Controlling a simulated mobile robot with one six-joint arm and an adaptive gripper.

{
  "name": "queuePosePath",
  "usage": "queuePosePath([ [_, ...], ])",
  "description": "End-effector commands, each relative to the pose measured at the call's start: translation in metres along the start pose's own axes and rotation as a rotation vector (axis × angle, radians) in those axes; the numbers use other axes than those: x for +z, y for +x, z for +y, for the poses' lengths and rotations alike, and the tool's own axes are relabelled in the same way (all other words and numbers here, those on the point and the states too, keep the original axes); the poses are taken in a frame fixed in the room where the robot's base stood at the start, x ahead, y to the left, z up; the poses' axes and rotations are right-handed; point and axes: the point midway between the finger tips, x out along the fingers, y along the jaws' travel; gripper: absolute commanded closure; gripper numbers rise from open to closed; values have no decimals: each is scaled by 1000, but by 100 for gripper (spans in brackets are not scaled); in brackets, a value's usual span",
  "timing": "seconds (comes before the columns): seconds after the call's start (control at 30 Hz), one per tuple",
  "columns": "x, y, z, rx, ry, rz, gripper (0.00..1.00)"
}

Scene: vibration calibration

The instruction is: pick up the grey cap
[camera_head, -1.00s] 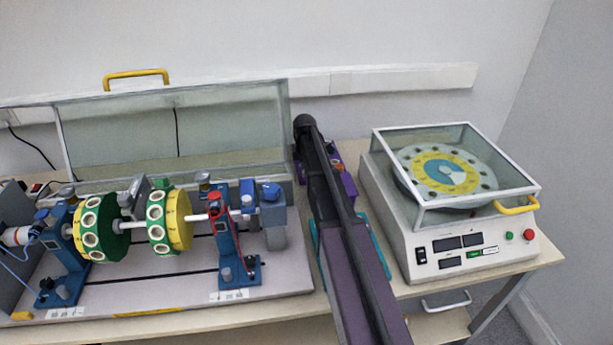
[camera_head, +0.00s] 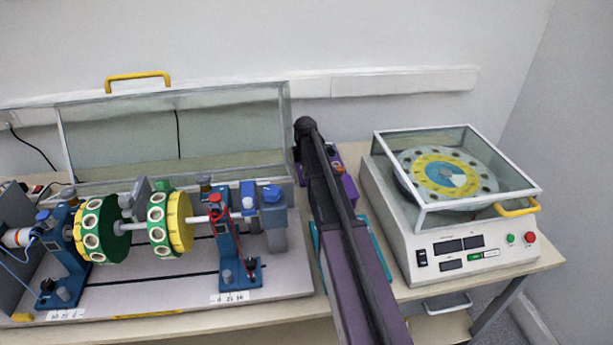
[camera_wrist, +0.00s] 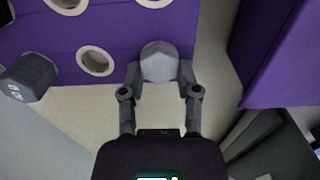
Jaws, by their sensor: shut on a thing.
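The grey cap (camera_wrist: 160,62) is at the top middle of the wrist view, a rounded grey piece with a paler face. My gripper (camera_wrist: 160,84) has its two fingers closed against the cap's sides. The cap is beside a purple block with round pale-rimmed holes; I cannot tell whether it still touches the block. In the head view my dark arm hides the gripper and the cap.
The purple block (camera_wrist: 110,38) and a dark grey knob-like piece (camera_wrist: 28,78) are at left in the wrist view. In the head view, a rotor rig (camera_head: 170,222) stands left of my arm, and a white machine with a glass lid (camera_head: 455,205) right.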

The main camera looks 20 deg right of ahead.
Motion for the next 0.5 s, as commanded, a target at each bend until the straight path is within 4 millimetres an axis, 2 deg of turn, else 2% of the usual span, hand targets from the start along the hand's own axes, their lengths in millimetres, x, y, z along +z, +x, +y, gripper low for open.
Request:
queuePosePath([
  [0.27, 1, -5, 0, 0, 1, 0, 70],
  [0.5, 1, -20, 0, 0, 1, 0, 70],
])
